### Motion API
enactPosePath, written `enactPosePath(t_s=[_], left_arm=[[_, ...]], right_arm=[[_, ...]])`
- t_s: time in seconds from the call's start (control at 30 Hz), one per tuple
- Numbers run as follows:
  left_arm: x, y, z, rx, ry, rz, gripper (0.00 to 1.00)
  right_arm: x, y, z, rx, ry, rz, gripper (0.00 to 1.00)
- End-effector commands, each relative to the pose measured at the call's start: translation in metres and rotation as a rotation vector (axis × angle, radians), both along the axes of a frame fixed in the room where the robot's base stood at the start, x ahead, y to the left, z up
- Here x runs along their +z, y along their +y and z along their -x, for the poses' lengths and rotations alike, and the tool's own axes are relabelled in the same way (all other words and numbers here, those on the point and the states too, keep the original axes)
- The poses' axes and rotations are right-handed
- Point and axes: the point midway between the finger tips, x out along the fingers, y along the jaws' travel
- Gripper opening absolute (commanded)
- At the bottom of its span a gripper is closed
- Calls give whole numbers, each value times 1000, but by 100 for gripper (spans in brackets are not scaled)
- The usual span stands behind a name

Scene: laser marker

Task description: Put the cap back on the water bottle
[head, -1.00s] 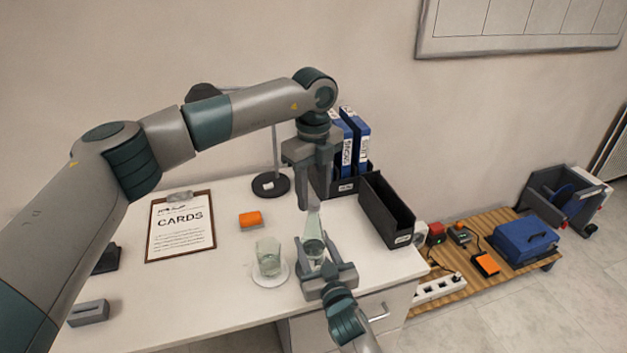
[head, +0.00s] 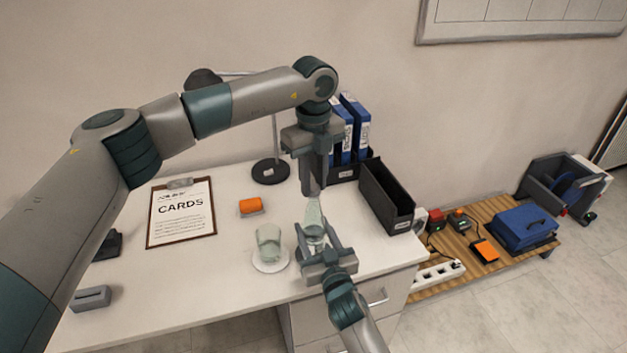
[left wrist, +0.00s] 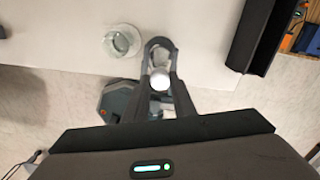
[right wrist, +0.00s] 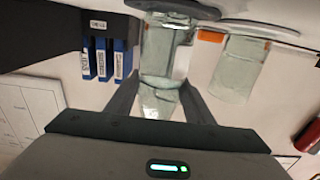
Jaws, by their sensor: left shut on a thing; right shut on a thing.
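The clear water bottle (head: 314,232) stands upright near the desk's right front edge. My right gripper (head: 318,243) is shut on it from the front. In the right wrist view the clear bottle (right wrist: 160,48) sits between the fingers. My left gripper (head: 313,190) points straight down just above the bottle's top and is shut. In the left wrist view a small round pale piece, apparently the cap (left wrist: 160,80), lies between the fingertips. The left fingers hide the cap in the head view. Whether it touches the bottle's mouth I cannot tell.
A glass (head: 268,245) on a white saucer stands just left of the bottle. An empty black bin (head: 388,198) and blue binders (head: 352,130) stand behind to the right. A lamp base (head: 270,171), orange block (head: 251,206) and clipboard (head: 181,222) lie farther left.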

Motion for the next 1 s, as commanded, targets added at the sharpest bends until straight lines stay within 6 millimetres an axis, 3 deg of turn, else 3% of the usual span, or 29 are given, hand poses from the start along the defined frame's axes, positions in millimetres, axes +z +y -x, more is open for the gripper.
enactPosePath(t_s=[1.0], left_arm=[[-1,0,0,-1515,0,1,0]], right_arm=[[-1,0,0,0,1,0,0]])
